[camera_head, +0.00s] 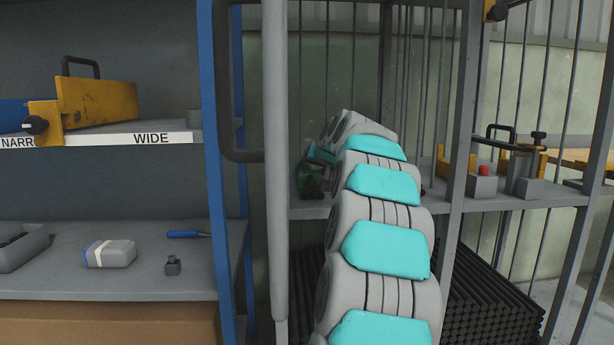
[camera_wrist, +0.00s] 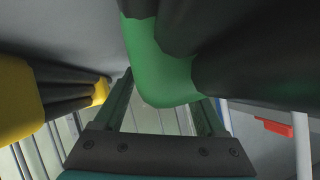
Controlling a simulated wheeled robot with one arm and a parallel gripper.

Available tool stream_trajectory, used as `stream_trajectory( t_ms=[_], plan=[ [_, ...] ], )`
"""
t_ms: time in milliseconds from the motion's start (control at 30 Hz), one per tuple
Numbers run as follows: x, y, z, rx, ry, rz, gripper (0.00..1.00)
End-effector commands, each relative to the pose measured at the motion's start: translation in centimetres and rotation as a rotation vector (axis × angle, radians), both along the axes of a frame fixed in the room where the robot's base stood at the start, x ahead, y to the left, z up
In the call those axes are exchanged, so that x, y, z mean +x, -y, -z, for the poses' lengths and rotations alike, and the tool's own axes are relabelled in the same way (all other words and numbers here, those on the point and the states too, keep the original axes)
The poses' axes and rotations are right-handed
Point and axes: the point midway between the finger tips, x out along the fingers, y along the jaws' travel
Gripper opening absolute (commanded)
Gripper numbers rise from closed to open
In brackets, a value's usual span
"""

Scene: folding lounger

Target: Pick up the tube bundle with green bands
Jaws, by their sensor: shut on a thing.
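The tube bundle with green bands (camera_wrist: 165,70) fills the upper middle of the wrist view, with dark tubes and a bright green band. My gripper (camera_wrist: 166,103) is shut on it, with one finger on each side of the green band. In the head view, a dark bundle end with green on it (camera_head: 309,174) shows at the grey shelf, left of my arm. My arm hides most of the gripper and the bundle there. I cannot tell whether the bundle is clear of the shelf.
A bundle with yellow bands (camera_wrist: 18,98) lies close by at left in the wrist view. The grey shelf (camera_head: 460,201) has upright bars and posts around it. Stacked dark tubes (camera_head: 490,305) lie below. A blue post (camera_head: 218,170) and grey pole (camera_head: 274,170) stand left of my arm.

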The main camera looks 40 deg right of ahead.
Motion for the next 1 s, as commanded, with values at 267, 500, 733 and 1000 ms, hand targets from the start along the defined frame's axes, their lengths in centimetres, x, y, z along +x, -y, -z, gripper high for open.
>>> stream_trajectory(
  t_ms=[267, 500, 733, 1000],
  plan=[
    [-0.01, 0.01, 0.02, 0.0, 0.0, 0.0, 0.3],
    [-0.01, 0.01, 0.02, 0.0, 0.0, 0.0, 0.03],
    [-0.01, 0.01, 0.03, 0.0, 0.0, 0.0, 0.0],
    [-0.01, 0.0, -0.05, 0.0, 0.0, 0.0, 0.0]
  ],
)
